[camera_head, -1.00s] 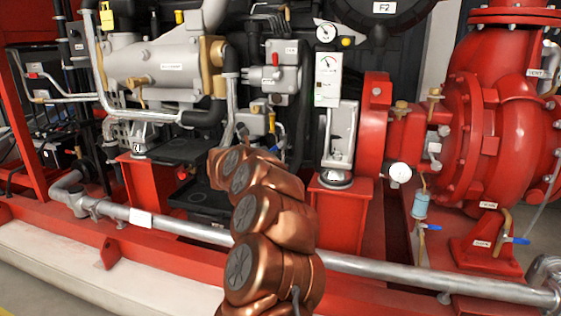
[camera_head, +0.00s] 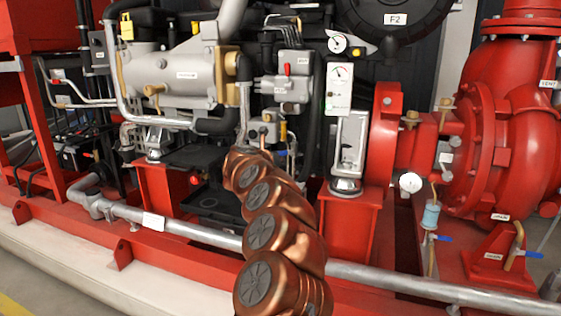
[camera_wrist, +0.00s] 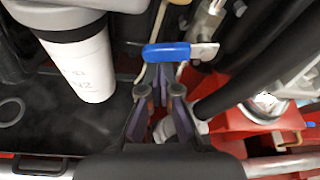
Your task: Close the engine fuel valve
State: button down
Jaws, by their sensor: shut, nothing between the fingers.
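A blue lever handle (camera_wrist: 167,52) with a bare metal end on its right lies nearly level in the wrist view. I cannot tell for sure that it is the engine fuel valve. My gripper (camera_wrist: 161,82) is shut and empty, its fingertips just below the blue handle in the picture. I cannot tell whether they touch it.
A white filter cylinder (camera_wrist: 82,65) stands left of my gripper. Dark hoses (camera_wrist: 255,70) run on the right. A silver pipe (camera_head: 385,280) crosses the front above the red base frame. The red pump (camera_head: 510,130) stands at the right, with blue-handled drain valves (camera_head: 442,238) low down.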

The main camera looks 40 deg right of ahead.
jog(key=shift+w+a+f, duration=0.25)
jog(key=shift+w+a, duration=0.05)
jog(key=shift+w, duration=0.25)
jog(key=b+v, duration=0.4)
jog(key=v, duration=0.6)
dwell(0.4)
dwell(0.4)
